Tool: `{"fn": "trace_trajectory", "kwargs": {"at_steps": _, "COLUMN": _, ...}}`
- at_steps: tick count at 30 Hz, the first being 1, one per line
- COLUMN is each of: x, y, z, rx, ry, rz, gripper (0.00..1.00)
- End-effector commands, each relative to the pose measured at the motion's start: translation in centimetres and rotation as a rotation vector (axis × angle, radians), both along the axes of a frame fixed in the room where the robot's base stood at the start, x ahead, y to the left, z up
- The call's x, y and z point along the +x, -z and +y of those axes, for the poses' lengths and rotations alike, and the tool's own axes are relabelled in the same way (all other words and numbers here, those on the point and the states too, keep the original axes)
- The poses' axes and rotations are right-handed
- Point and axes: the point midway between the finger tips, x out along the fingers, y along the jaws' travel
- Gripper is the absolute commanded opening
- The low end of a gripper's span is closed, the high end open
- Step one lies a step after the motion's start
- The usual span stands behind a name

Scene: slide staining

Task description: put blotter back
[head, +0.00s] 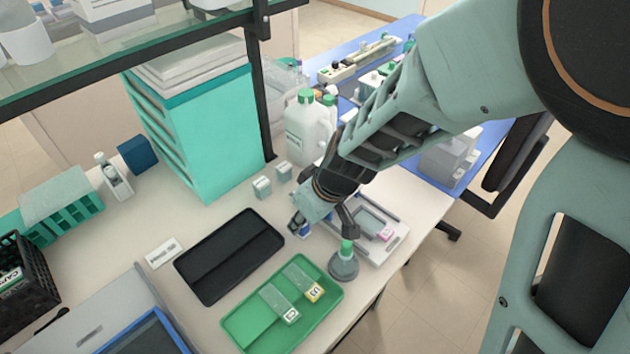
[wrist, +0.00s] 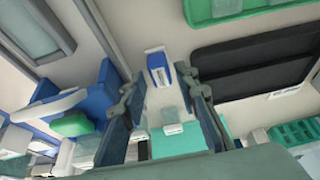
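I cannot tell for sure which thing is the blotter. A grey piece with a flared round base and a green top (head: 344,266) stands upright on the bench, by the right corner of the green tray; it could be the blotter. My gripper (head: 322,222) is above the bench just behind it, and one finger overlaps its green top in the head view. In the wrist view my gripper (wrist: 160,85) has its fingers apart. A small blue and white item (wrist: 157,66) shows in the gap beyond the fingertips, with no clear contact.
The green tray (head: 240,335) holds slide pieces with coloured labels. A black tray (head: 228,256) lies to its left. A pale slide holder (head: 395,240) sits close on the right. A white jug (head: 306,130), two small jars (head: 262,188) and a teal cabinet (head: 220,130) stand behind.

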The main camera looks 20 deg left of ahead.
Motion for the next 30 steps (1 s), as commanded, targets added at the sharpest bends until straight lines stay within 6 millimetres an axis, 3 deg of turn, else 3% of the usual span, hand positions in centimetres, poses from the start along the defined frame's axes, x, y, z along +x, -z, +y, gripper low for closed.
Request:
{"fn": "trace_trajectory", "kwargs": {"at_steps": 1, "x": -0.1, "y": -1.9, "z": -0.4, "rx": 0.003, "ry": 0.003, "rz": -0.003, "gripper": 0.28}}
{"fn": "trace_trajectory", "kwargs": {"at_steps": 3, "x": -0.4, "y": -3.3, "z": -0.9, "rx": 0.002, "ry": 0.001, "rz": -0.002, "gripper": 0.28}}
{"fn": "trace_trajectory", "kwargs": {"at_steps": 12, "x": -1.4, "y": -7.7, "z": -2.7, "rx": 0.001, "ry": 0.002, "rz": 0.0, "gripper": 0.28}}
{"fn": "trace_trajectory", "kwargs": {"at_steps": 18, "x": -1.6, "y": -8.5, "z": -3.1, "rx": 0.0, "ry": 0.001, "rz": 0.0, "gripper": 0.28}}
{"fn": "trace_trajectory", "kwargs": {"at_steps": 30, "x": -1.6, "y": -7.9, "z": -3.7, "rx": -0.007, "ry": 0.012, "rz": 0.009, "gripper": 0.28}}
